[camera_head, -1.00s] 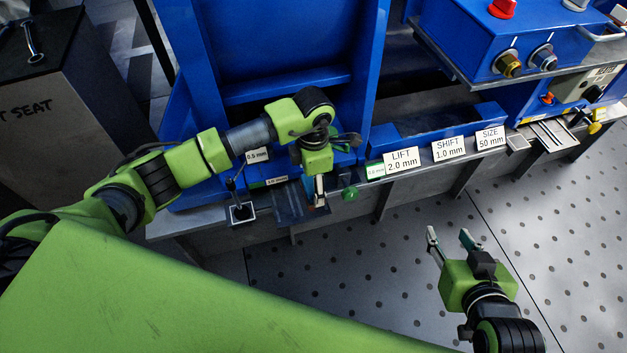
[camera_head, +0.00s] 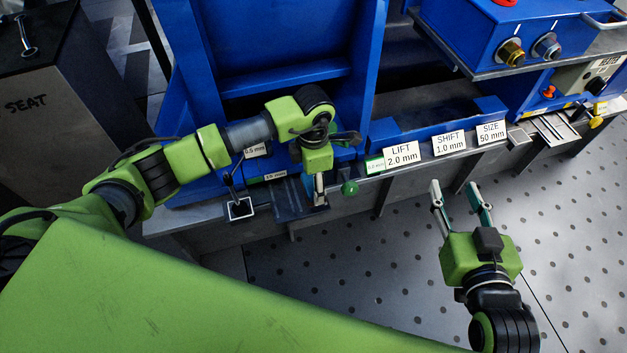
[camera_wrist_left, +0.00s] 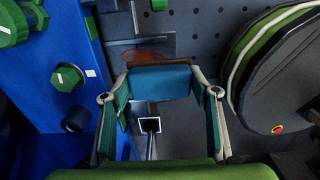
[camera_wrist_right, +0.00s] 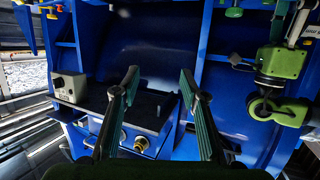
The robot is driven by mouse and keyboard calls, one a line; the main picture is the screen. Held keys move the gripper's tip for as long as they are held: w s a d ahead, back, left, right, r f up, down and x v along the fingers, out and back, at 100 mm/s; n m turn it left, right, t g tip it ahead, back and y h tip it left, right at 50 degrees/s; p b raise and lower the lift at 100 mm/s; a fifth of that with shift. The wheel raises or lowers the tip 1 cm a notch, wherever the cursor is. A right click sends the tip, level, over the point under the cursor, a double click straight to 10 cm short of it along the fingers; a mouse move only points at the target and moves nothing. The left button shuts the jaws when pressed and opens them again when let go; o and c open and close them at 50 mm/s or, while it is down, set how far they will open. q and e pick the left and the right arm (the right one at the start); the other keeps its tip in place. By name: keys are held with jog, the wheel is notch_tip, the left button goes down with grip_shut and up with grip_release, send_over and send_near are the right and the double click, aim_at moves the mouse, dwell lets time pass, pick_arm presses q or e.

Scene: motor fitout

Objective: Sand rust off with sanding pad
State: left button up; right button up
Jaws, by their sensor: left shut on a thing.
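My left gripper (camera_head: 319,196) points down at the front ledge of the blue machine. In the left wrist view my left gripper (camera_wrist_left: 160,92) is shut on the sanding pad (camera_wrist_left: 160,80), a teal block with a brown edge. Just beyond the pad, a reddish-brown rust patch (camera_wrist_left: 148,56) shows on a grey metal plate (camera_wrist_left: 165,42). The pad partly hides the patch, and I cannot tell whether they touch. In the head view the plate (camera_head: 290,200) looks dark. My right gripper (camera_head: 461,197) is open and empty, in front of the ledge over the perforated floor.
A small square socket with a lever (camera_head: 240,208) stands left of the plate. A green knob (camera_head: 349,188) is close to its right. Label cards such as LIFT (camera_head: 402,154) line the ledge. A blue control box (camera_head: 530,35) stands at the upper right. The perforated floor (camera_head: 360,270) is clear.

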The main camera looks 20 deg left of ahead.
pick_arm(q)
notch_tip(320, 180, down, 3)
jog(key=shift+f+b, duration=0.1)
jog(key=shift+b, duration=1)
notch_tip(320, 180, down, 3)
jog(key=shift+r+b, duration=0.15)
jog(key=shift+b, duration=0.9)
jog(key=shift+f, duration=0.2)
pick_arm(e)
jog(key=s+r+t+y, duration=0.2)
jog(key=r+t, duration=0.4)
jog(key=r, duration=0.4)
jog(key=s+a+r+t+y, duration=0.1)
jog(key=s+r+t+y, duration=0.1)
jog(key=r+t, duration=0.4)
jog(key=shift+s+r, duration=0.8)
jog(key=shift+r, duration=1.85)
jog(key=shift+a, duration=0.15)
jog(key=shift+w+f, duration=0.1)
jog(key=shift+w, duration=0.05)
